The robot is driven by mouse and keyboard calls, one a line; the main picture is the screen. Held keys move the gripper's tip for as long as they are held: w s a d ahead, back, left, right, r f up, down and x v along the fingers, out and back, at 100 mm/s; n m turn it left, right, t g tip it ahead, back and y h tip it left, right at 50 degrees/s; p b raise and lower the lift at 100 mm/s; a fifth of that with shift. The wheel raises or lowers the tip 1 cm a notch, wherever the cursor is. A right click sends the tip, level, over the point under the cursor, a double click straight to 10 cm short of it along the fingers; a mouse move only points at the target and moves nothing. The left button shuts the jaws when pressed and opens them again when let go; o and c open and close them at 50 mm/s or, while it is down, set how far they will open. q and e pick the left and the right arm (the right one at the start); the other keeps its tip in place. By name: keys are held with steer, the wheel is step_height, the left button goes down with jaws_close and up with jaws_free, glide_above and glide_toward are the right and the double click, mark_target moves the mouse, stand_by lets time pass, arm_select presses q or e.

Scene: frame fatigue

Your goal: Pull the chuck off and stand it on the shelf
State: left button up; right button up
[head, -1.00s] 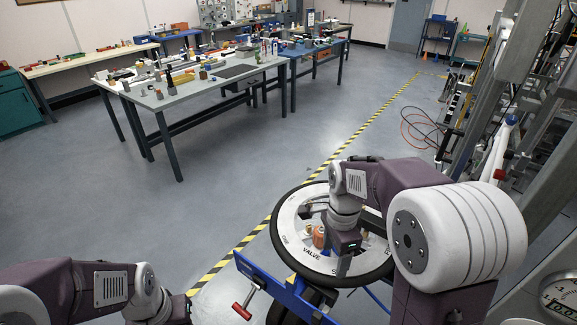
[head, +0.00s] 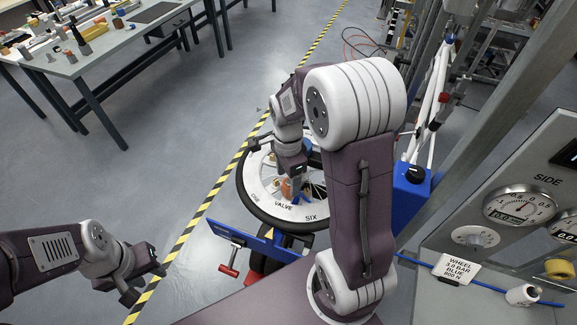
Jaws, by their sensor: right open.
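A wheel (head: 262,212) with a black tyre and a white disc lettered "VALVE" and "SIX" lies in a blue stand. A small copper-coloured piece (head: 287,188) stands on the disc; I cannot tell whether it is the chuck. My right gripper (head: 293,175) points down over the disc, right by this piece, and is open. My arm partly hides the wheel. My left gripper (head: 146,285) is open and empty at the lower left, away from the wheel. A grey ledge (head: 425,262) under the gauge panel at right may be the shelf.
A gauge (head: 518,207) stands behind. A red-handled clamp (head: 229,267) juts from the blue stand.

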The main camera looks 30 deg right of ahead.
steer(key=shift+f, duration=0.75)
steer(key=shift+s+f, duration=0.3)
steer(key=shift+f, duration=0.35)
steer(key=shift+w, duration=0.1)
jaws_close()
steer(key=shift+r, duration=0.1)
